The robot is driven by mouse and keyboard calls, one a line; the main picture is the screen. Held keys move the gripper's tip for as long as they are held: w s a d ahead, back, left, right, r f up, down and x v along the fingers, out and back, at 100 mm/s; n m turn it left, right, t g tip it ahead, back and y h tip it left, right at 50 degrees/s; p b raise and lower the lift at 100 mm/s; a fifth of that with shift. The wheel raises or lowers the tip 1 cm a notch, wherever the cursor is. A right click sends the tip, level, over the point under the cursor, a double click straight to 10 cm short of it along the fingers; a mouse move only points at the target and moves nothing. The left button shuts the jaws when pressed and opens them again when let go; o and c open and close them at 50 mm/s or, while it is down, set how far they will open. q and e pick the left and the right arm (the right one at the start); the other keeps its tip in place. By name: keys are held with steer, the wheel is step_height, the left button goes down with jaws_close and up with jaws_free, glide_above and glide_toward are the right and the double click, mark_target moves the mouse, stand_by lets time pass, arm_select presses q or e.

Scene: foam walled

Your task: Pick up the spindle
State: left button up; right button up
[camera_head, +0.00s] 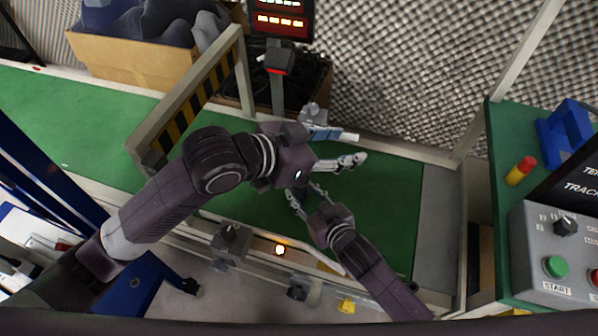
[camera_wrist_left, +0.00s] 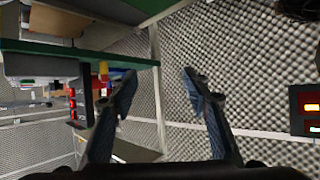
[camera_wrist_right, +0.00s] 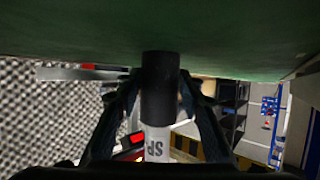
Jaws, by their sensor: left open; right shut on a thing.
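The spindle (camera_wrist_right: 160,85), a dark cylinder with a white lettered band, stands between the fingers of my right gripper (camera_wrist_right: 162,98) in the right wrist view. That gripper is shut on it, close to the green belt surface (camera_wrist_right: 90,35). In the head view my right gripper (camera_head: 303,193) is low over the belt, and I cannot make out the spindle there, beside my left arm. My left gripper (camera_head: 352,148) is open above the belt. In the left wrist view its blue-padded fingers (camera_wrist_left: 158,78) are spread with nothing between them.
A striped guard frame (camera_head: 185,105) crosses the belt on the left. A post with a red-lit display (camera_head: 281,20) stands behind. A control panel (camera_head: 555,250), a red-yellow cylinder (camera_head: 520,170) and a blue bin (camera_head: 565,130) are on the right. The belt's right end is clear.

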arm_select(q)
steer(key=s+a+f+n+t+y, duration=0.2)
steer(key=a+f+n+t, duration=0.1)
steer(key=a+f, duration=0.25)
steer(key=s+a+f+n+t+y, duration=0.2)
steer(key=a+f+n, duration=0.2)
steer(key=a, duration=0.3)
steer(key=shift+w+a+r+x, duration=0.1)
steer(key=shift+x, duration=1.85)
steer(key=shift+w+a+r+x, duration=0.1)
steer(key=shift+x, duration=1.85)
steer(key=shift+w+a+r+x, duration=0.1)
steer(key=shift+x, duration=1.85)
steer(key=shift+c, duration=0.2)
jaws_close()
